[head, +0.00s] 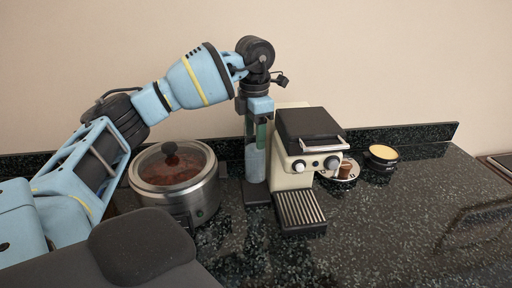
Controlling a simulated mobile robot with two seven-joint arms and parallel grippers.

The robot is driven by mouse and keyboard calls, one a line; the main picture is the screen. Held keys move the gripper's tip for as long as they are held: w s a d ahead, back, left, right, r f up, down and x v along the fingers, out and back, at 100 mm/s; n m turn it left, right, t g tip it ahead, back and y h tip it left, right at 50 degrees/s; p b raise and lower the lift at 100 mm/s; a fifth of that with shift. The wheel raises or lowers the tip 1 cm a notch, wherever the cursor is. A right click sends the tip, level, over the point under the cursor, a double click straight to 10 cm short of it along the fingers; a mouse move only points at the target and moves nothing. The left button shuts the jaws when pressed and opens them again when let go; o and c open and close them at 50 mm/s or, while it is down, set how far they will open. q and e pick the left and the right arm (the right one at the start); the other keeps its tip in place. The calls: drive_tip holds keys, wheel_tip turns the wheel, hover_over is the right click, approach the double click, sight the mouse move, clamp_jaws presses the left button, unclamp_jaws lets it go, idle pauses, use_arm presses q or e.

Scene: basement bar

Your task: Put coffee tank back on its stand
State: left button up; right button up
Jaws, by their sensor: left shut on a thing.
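The coffee tank (255,163) is a clear, upright cylinder with a greenish upper part. It is directly beside the left side of the cream coffee machine (287,179). A dark stand (256,196) with a flat foot is under the tank and on the counter. My left gripper (259,110) points down from above and is shut on the upper part of the tank; its fingertips are partly hard to make out. The tank's lower end is very close to the stand's foot, and I cannot tell whether it rests on it. My right gripper is not in view.
A steel pot with a glass lid (172,164) stands left of the tank, under my left arm. A ridged drip tray (299,209) sticks out in front. A saucer with a brown cup (347,171) and a dark bowl (382,157) are at right. The counter's right front (400,225) is clear.

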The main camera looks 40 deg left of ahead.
use_arm(q)
drive_tip(key=shift+f, duration=2.25)
drive_tip(key=o, duration=1.6)
drive_tip(key=shift+o, duration=0.2)
wheel_tip(320, 180, up, 12)
drive_tip(key=shift+r+p, duration=0.1)
drive_tip(key=shift+p, duration=0.35)
